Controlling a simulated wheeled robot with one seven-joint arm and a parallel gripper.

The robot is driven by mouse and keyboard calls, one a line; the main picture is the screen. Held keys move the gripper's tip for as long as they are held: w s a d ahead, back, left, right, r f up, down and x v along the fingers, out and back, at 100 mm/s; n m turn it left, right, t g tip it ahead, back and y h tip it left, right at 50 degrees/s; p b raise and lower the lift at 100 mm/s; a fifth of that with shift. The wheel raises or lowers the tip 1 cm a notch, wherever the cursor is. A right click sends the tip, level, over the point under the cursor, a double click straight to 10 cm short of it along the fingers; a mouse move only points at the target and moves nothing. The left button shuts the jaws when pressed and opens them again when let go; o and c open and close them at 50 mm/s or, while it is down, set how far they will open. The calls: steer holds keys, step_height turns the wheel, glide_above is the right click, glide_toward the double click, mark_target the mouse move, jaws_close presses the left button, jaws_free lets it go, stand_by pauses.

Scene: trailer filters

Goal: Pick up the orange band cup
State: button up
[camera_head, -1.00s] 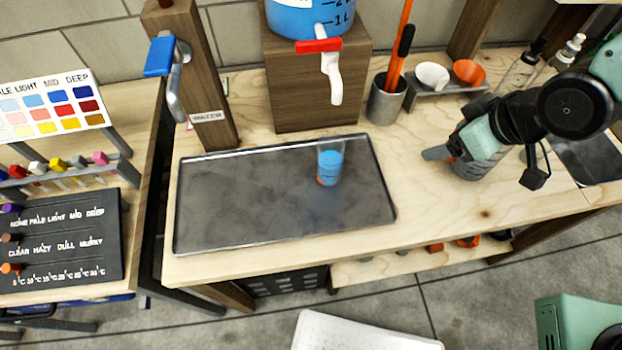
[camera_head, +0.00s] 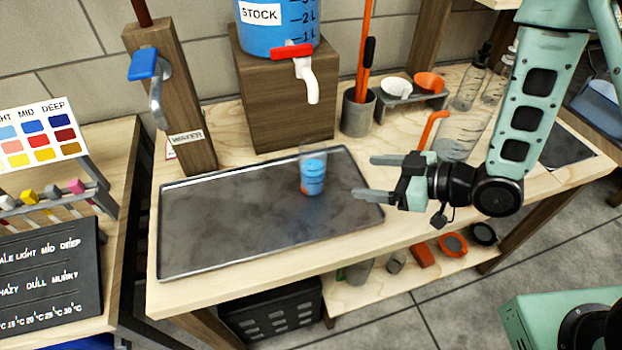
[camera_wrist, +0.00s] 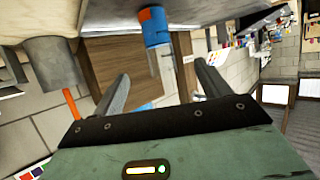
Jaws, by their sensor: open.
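The orange band cup (camera_head: 313,177) is a clear cup holding blue liquid, with an orange mark low on its side. It stands upright on the dark metal tray (camera_head: 235,222), towards the tray's right end. My gripper (camera_head: 364,177) is open and empty, right of the cup, with its fingers pointing left at it and a gap between. In the wrist view, which is upside down, the cup (camera_wrist: 155,30) shows beyond the two spread fingers (camera_wrist: 161,72), roughly between them.
The wooden block (camera_head: 290,118) with the blue stock tank (camera_head: 270,32) and white tap (camera_head: 307,82) stands behind the tray. A wooden post (camera_head: 180,110) with a blue lever is at back left. A grey pot (camera_head: 357,115) and small bowls (camera_head: 428,82) stand behind my gripper.

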mark_target(323, 171)
steer(key=b+x, duration=0.2)
steer(key=b, duration=0.2)
steer(key=b+x, duration=0.3)
steer(key=b, duration=0.2)
steer(key=shift+d+f, duration=0.1)
steer(key=shift+f, duration=0.15)
steer(key=shift+b, duration=0.7)
steer(key=x, duration=0.3)
steer(key=shift+w+a+r, duration=0.1)
steer(key=shift+w+a, duration=0.05)
steer(key=shift+a, duration=0.2)
steer(key=shift+p+x, duration=0.45)
steer(key=shift+x, duration=2.8)
steer(key=shift+w+d, duration=0.2)
steer(key=c, duration=1.3)
steer(key=shift+o, duration=0.2)
